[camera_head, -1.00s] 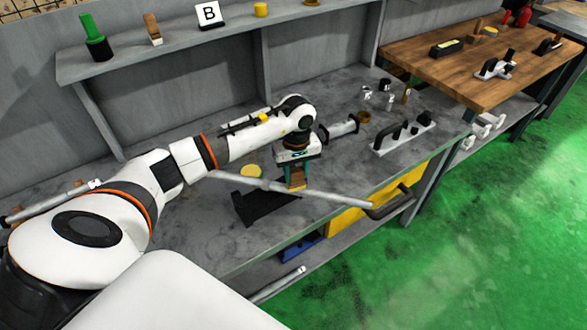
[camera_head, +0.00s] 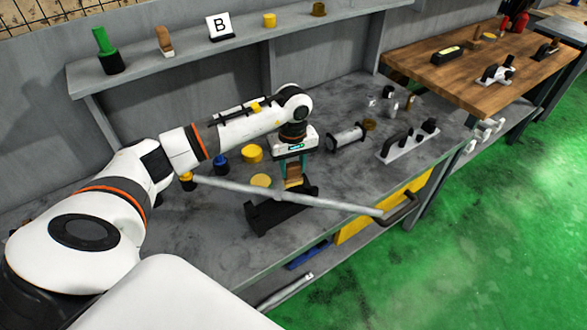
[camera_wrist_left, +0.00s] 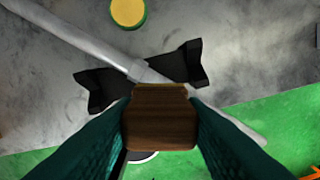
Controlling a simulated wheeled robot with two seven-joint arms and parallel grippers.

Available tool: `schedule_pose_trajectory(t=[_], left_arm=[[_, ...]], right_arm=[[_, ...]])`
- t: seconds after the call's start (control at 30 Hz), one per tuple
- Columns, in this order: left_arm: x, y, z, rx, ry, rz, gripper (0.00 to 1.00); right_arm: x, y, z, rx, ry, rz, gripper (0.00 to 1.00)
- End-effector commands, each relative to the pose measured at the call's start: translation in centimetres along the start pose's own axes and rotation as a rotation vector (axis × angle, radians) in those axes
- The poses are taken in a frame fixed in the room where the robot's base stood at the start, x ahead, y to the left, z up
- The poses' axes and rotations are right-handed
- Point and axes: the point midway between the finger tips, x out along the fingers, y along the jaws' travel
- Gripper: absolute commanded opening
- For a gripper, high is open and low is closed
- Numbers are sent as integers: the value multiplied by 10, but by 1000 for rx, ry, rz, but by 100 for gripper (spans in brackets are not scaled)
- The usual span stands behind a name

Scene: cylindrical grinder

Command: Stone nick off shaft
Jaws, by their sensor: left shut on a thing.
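A long grey shaft (camera_head: 245,189) lies across a black cradle (camera_head: 264,219) on the grey bench. It also shows in the left wrist view (camera_wrist_left: 75,40), running diagonally over the cradle (camera_wrist_left: 105,88). My left gripper (camera_head: 293,178) points down over the shaft, above the cradle. Its teal fingers are shut on a brown wooden block (camera_wrist_left: 160,118). The block also shows in the head view (camera_head: 293,171). It covers part of the shaft in the wrist view. I cannot tell whether it touches the shaft, and no nick is visible. My right gripper is not in view.
Yellow and blue round pieces (camera_head: 221,163) stand behind the shaft. A grey rack (camera_head: 408,143) and a cylindrical part (camera_head: 346,138) are to the right. A dark handle-like piece (camera_head: 400,210) is by the shaft's right end. A shelf (camera_head: 180,62) runs behind.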

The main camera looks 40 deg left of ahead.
Motion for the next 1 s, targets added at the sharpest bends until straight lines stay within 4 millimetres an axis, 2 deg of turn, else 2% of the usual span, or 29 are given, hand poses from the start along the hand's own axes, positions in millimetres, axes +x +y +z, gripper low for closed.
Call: schedule_pose_trajectory(t=[0.2,0.33,0.57,0.9,1.0], left_arm=[[-23,2,1,-9,-2,-1,13],[-30,2,0,-11,-1,-1,13],[-30,2,0,-12,0,-1,13],[-30,2,0,-12,0,-1,13],[-24,1,0,-19,0,-2,13]], right_arm=[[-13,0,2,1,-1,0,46],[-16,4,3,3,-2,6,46],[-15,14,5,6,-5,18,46],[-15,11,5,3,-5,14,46],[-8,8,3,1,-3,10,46]])
